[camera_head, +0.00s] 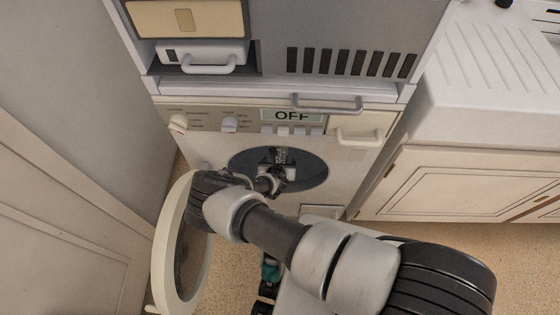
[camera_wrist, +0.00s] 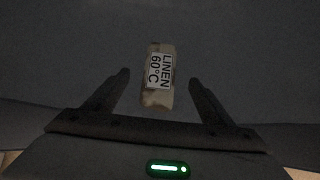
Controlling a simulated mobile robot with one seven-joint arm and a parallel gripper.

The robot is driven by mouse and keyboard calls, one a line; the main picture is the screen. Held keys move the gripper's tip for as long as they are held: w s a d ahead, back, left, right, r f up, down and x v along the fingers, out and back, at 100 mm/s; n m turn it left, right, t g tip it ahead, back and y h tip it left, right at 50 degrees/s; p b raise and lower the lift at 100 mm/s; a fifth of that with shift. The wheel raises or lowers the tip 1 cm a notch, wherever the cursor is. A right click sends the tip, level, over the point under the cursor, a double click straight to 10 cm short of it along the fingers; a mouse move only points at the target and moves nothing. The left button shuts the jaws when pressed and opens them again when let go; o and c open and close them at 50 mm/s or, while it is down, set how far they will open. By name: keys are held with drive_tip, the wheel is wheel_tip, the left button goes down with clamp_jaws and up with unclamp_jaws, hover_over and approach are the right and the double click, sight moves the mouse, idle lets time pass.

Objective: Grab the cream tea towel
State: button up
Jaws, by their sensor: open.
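The cream tea towel (camera_wrist: 156,98) is a small rolled or folded bundle in the dark drum. The fingers are spread, with a gap on both sides of the towel. In the head view my arm reaches through the round opening of the washing machine (camera_head: 208,147), and my gripper (camera_head: 281,156) is inside it. I cannot make out the towel for certain in the head view.
The round washer door (camera_head: 165,245) hangs open at the left, close beside my arm. The panel display (camera_head: 291,115) reads "OFF". A grey unit (camera_head: 345,30) sits on top of the washer. A sink cabinet (camera_head: 455,185) stands at the right. The drum interior is dark and narrow.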

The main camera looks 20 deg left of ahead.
sight(280, 157)
drive_tip(key=b+x, duration=0.2)
drive_tip(key=x, duration=0.5)
drive_tip(key=shift+r, duration=0.1)
drive_tip(key=c, duration=1.2)
drive_tip(key=shift+o, duration=0.2)
drive_tip(key=shift+r, duration=0.2)
